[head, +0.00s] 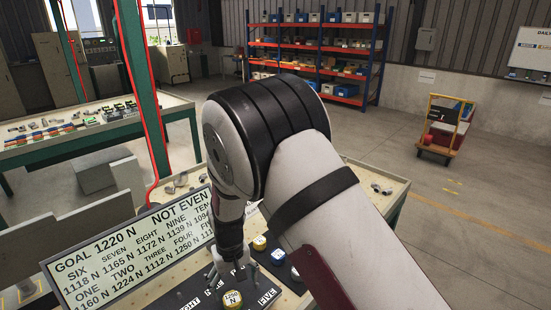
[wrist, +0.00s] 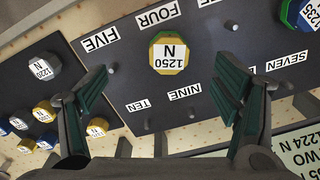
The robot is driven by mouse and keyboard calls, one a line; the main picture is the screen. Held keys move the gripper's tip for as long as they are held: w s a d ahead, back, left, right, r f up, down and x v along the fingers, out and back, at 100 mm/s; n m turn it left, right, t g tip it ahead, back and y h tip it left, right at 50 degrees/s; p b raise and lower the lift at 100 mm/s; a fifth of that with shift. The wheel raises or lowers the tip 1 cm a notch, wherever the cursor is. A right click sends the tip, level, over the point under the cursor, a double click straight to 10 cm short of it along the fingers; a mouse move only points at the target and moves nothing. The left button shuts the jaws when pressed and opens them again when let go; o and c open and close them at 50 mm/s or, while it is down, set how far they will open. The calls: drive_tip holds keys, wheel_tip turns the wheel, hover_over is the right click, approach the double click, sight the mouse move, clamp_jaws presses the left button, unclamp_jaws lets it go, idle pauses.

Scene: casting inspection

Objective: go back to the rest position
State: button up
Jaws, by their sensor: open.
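My gripper (wrist: 163,72) is open, with its two fingers spread wide above a dark labelled board (wrist: 215,115). A gold-rimmed, white-topped piece marked 1250 N (wrist: 170,53) sits on the board near the FOUR and FIVE labels. In the wrist view it lies between the fingertips and slightly beyond them, with neither finger seen touching it. In the head view my gripper (head: 230,270) points down over the board, just above the same 1250 N piece (head: 232,299). My arm hides part of the bench there.
A sign with a GOAL 1220 N list (head: 125,262) stands left of the board. Marked pieces (wrist: 45,66) rest on another dark board at the wrist view's left. A red-shelved rack (head: 315,45) and yellow cart (head: 440,130) stand behind.

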drive_tip(key=d+r+m+t+y+b, duration=0.1)
drive_tip(key=d+r, duration=0.8)
drive_tip(key=r, duration=0.3)
drive_tip(key=d+r+m+t+y+b, duration=0.1)
drive_tip(key=d+r+m, duration=0.1)
drive_tip(key=d+r, duration=0.85)
drive_tip(key=s+d+r+m+t+h+b, duration=0.1)
drive_tip(key=s+d+r, duration=0.3)
drive_tip(key=s+d, duration=0.2)
drive_tip(key=s+d+r+m+t+h+b, duration=0.1)
drive_tip(key=s+d+r+t, duration=0.1)
drive_tip(key=s+d+r, duration=0.2)
drive_tip(key=s+d, duration=0.3)
drive_tip(key=s, duration=0.2)
drive_tip(key=shift+s+r+m+t+b, duration=0.3)
drive_tip(key=shift+r+m+b, duration=0.05)
drive_tip(key=shift+m+b, duration=0.05)
drive_tip(key=shift+d, duration=0.1)
